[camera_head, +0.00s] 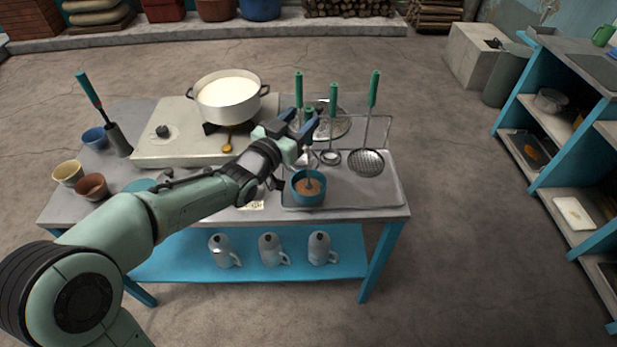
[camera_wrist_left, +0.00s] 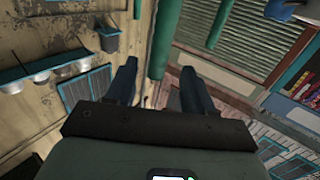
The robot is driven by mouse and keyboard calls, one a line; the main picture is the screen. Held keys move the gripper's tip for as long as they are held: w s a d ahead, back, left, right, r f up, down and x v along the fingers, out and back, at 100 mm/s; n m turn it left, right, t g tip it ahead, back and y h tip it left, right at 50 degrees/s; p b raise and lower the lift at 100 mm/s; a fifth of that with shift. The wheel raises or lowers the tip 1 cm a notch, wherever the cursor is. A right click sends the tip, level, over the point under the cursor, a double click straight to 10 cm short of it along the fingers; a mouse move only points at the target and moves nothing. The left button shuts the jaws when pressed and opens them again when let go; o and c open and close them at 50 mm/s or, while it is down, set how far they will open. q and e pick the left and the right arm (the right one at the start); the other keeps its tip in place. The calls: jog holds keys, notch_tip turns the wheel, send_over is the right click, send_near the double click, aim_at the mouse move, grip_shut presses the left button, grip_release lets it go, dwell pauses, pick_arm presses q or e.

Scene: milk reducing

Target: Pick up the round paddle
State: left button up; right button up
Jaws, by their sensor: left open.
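Several green-handled tools stand over the grey tray. One has a round, perforated, paddle-like head (camera_head: 366,162) at the right. Another tool (camera_head: 309,112) stands upright in a blue cup (camera_head: 308,194) with brown contents, which hide its lower end. I cannot tell for certain which tool is the round paddle. My left gripper (camera_head: 300,125) is open near the handle of the tool in the cup. In the left wrist view, a green handle (camera_wrist_left: 164,40) shows between and beyond the two open fingers (camera_wrist_left: 158,88); I cannot tell whether it touches them. My right gripper is out of view.
A white pot (camera_head: 228,98) stands on the stove (camera_head: 160,150) left of the gripper. Two more green handles (camera_head: 299,88) (camera_head: 333,98) rise close beside it. A flat square-ended tool (camera_head: 118,140) leans at the left. Three metal jugs (camera_head: 270,249) stand on the lower shelf.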

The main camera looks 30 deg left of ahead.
pick_arm(q)
jog(key=w, duration=0.3)
jog(key=w+f+p, duration=0.1)
jog(key=w, duration=0.1)
jog(key=shift+w+d, duration=0.1)
jog(key=shift+d, duration=0.15)
grip_shut()
jog(key=shift+r, duration=0.1)
jog(key=shift+r, duration=0.1)
